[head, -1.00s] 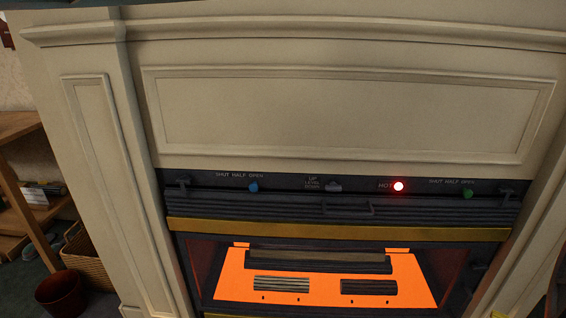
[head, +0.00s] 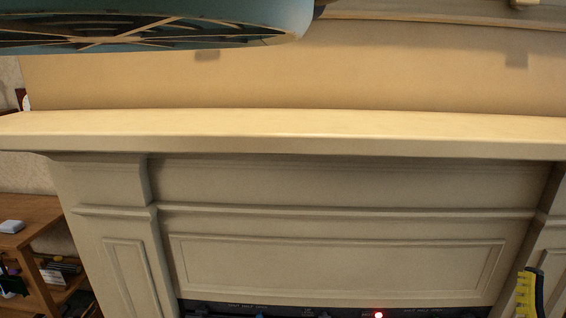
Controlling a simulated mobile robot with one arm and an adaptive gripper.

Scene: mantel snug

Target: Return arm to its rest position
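A yellow, ribbed piece with a black strip along it, which looks like a finger of my gripper (head: 525,292), shows at the lower right edge of the head view. It stands in front of the right side of the fireplace surround (head: 340,262). The rest of my gripper and the arm are out of the picture. Only this part shows, so I cannot tell whether the gripper is open or shut, or whether it holds anything.
The bare cream mantel shelf (head: 300,133) spans the view. A teal, shade-like object with thin spokes (head: 200,30) hangs across the top left. A lit red lamp (head: 379,315) shows at the bottom. A wooden shelf unit (head: 35,218) stands at the left.

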